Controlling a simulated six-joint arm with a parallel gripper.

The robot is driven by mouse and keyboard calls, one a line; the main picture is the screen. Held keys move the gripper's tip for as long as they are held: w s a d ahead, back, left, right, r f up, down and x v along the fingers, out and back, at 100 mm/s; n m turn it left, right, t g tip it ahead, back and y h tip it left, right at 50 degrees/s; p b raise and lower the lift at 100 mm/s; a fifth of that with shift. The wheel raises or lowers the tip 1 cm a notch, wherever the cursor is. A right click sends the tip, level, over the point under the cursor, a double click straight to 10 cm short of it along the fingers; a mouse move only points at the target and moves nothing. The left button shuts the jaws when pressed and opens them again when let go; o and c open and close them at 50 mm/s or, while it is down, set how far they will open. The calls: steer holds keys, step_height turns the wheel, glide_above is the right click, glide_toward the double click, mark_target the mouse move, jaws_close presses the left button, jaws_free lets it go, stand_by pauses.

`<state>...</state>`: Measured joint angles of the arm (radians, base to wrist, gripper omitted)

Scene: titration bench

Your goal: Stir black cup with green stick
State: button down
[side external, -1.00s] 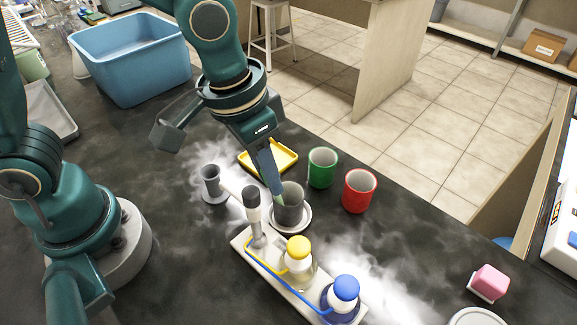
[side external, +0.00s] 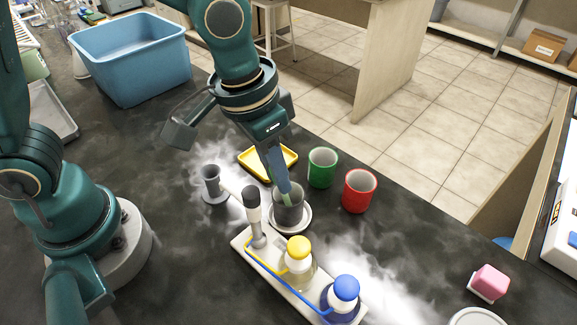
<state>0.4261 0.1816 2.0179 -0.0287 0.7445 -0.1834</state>
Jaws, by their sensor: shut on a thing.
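The black cup (side external: 289,214), dark grey in the picture, stands upright on a round white plate (side external: 303,225) near the middle of the bench. My gripper (side external: 282,187) is right above the cup's mouth, pointing down. It is shut on the green stick (side external: 285,202), of which only a short pale green length shows below the fingers. The stick's lower end goes into the cup and is hidden by the cup's wall. I cannot tell whether it touches the bottom.
A green cup (side external: 321,172) and a red cup (side external: 357,196) stand just right of the black cup. A yellow tray (side external: 262,173) lies behind it. A rack (side external: 270,262) with yellow- and blue-capped bottles stands in front. A grey holder (side external: 213,190) is at left.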

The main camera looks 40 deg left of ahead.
step_height(320, 180, up, 6)
steer(key=s, duration=0.1)
steer(key=shift+a+r, duration=0.15)
steer(key=shift+a, duration=0.15)
stand_by(0.3)
steer(key=shift+r, duration=0.1)
stand_by(0.7)
step_height(320, 180, up, 5)
steer(key=shift+f, duration=0.1)
stand_by(0.4)
